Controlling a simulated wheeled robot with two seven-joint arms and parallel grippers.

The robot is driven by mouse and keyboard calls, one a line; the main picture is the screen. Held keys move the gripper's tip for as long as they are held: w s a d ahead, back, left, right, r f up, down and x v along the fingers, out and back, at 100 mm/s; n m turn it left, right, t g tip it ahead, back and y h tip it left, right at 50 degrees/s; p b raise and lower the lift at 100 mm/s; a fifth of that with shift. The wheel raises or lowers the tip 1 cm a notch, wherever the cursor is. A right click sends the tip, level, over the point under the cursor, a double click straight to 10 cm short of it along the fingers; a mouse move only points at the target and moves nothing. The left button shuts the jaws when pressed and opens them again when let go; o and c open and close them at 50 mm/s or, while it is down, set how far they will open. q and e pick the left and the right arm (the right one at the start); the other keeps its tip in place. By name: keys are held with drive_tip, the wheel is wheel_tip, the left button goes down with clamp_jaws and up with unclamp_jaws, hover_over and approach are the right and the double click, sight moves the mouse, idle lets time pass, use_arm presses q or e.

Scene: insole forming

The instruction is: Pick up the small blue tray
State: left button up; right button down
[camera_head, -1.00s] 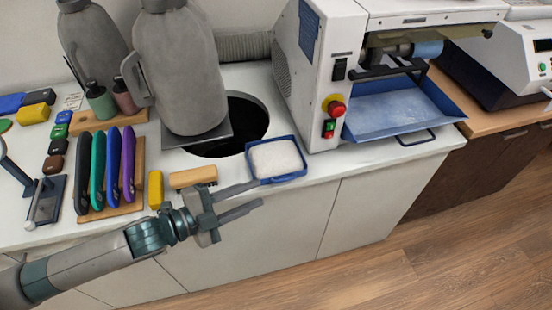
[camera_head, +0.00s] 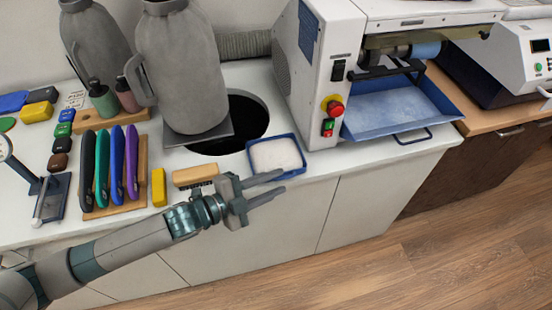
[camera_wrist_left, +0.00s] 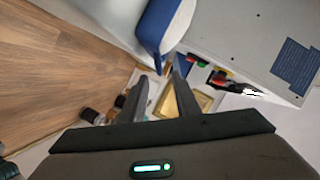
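The small blue tray (camera_head: 301,161) sits at the front edge of the white counter, holding a white, powder-like block or fill. It also shows in the left wrist view (camera_wrist_left: 152,24), at the top, past the fingertips. My left gripper (camera_head: 283,181) is at the tray's front side, in front of the counter edge. Its two fingers are apart with nothing between them. It also shows in the left wrist view (camera_wrist_left: 160,77). The upper finger overlaps the tray's front rim in the head view; I cannot tell whether they touch. My right gripper is not in view.
A white machine with a larger blue tray (camera_head: 395,112) stands to the right. A grey jug (camera_head: 180,70) stands behind, beside a dark round hole (camera_head: 247,118). A tan block (camera_head: 195,176) and a yellow block (camera_head: 158,187) lie left of the tray.

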sight(286, 177)
use_arm(q)
drive_tip(key=p+x, duration=0.1)
drive_tip(key=x, duration=0.2)
drive_tip(key=shift+w+d+p, duration=0.2)
drive_tip(key=shift+w+p, duration=0.15)
drive_tip(key=shift+w+d+f, duration=0.2)
drive_tip(key=shift+d+f, duration=0.05)
clamp_jaws()
